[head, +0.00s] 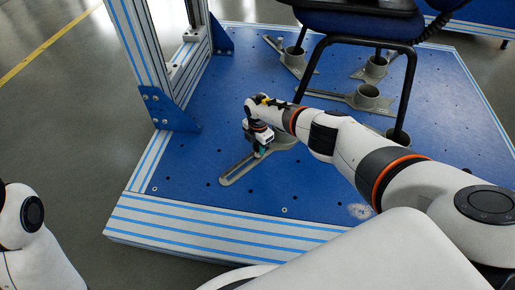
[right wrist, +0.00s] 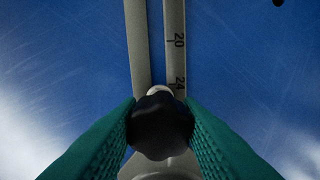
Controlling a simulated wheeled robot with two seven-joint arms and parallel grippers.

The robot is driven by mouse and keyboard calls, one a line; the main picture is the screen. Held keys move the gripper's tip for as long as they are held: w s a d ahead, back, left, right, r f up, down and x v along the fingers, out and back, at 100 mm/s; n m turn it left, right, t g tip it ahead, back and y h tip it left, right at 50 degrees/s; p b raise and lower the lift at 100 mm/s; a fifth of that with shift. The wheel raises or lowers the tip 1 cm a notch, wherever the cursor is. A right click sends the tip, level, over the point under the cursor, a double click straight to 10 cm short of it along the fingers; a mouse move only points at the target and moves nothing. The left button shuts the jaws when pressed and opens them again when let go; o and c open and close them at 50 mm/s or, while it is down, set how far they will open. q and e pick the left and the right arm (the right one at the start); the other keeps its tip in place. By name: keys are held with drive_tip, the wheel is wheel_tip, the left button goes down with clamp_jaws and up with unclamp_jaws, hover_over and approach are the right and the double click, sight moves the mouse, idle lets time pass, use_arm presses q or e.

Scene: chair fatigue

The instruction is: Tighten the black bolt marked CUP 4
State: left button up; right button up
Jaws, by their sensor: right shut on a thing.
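A black bolt head (right wrist: 160,127) sits between the two green finger pads of my right gripper (right wrist: 161,133), and the pads press on its sides. The bolt stands in the slot of a grey slotted bracket (right wrist: 143,45), whose arm bears the marks 20 and 24. In the head view my right gripper (head: 261,150) points down at this bracket (head: 238,171) and hides the bolt. No CUP 4 marking is readable. My left gripper is out of view; only a part of my left arm shows at the lower left.
The bracket lies on a blue base plate (head: 215,205) with several holes. A chair (head: 350,22) with black legs stands at the back right, near several grey cups (head: 367,96). A metal frame post (head: 150,50) rises at the left.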

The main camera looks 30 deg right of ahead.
drive_tip(key=o, duration=1)
